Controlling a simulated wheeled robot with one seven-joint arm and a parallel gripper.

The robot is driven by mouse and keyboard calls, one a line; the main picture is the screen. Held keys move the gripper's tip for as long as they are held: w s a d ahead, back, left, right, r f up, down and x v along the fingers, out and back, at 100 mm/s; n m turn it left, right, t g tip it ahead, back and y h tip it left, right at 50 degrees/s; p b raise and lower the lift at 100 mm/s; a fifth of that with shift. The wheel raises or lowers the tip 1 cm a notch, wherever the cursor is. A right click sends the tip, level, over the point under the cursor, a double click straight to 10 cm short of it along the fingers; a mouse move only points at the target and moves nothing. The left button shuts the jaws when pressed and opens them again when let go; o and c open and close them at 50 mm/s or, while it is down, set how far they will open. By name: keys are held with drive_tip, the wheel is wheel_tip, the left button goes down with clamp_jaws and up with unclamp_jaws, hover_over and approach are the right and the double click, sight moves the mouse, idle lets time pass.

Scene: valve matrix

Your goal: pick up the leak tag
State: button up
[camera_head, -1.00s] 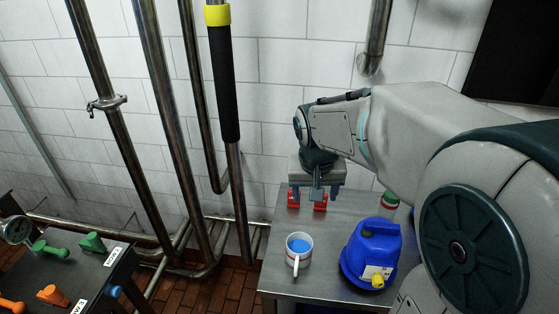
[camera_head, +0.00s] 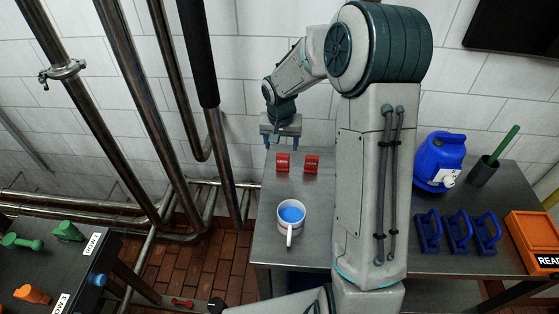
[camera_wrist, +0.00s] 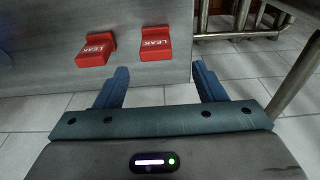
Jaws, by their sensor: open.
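Two red leak tags stand on the steel table, a left one (camera_head: 283,162) and a right one (camera_head: 312,164). In the wrist view they show upside down of this order, with white "LEAK" lettering: one tag (camera_wrist: 95,49) at the upper left and one tag (camera_wrist: 156,43) at the upper middle. My gripper (camera_head: 281,144) is above the table's back left part, behind the tags. Its blue fingers (camera_wrist: 157,88) are open with nothing between them. Both tags lie beyond the fingertips and apart from them.
A white mug (camera_head: 290,222) with blue contents stands on the steel table (camera_head: 265,240). Right of my arm are a blue jug (camera_head: 440,161), several blue padlock-like pieces (camera_head: 458,232), a dark cup (camera_head: 484,170) and an orange box (camera_head: 535,240). Metal pipes (camera_head: 150,110) rise at left.

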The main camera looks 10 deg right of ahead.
sight(283, 155)
drive_tip(key=shift+f, duration=0.7)
drive_tip(key=shift+w+d+f+p, duration=0.1)
drive_tip(key=shift+f+p, duration=0.2)
drive_tip(key=shift+f, duration=0.55)
drive_tip(key=shift+w+d+f+p, duration=0.15)
drive_tip(key=shift+f+p, duration=0.1)
drive_tip(key=shift+f, duration=0.65)
drive_tip(key=shift+w+d+f+p, duration=0.1)
drive_tip(key=shift+f+p, duration=0.2)
drive_tip(key=shift+f, duration=0.55)
drive_tip(key=c, duration=1)
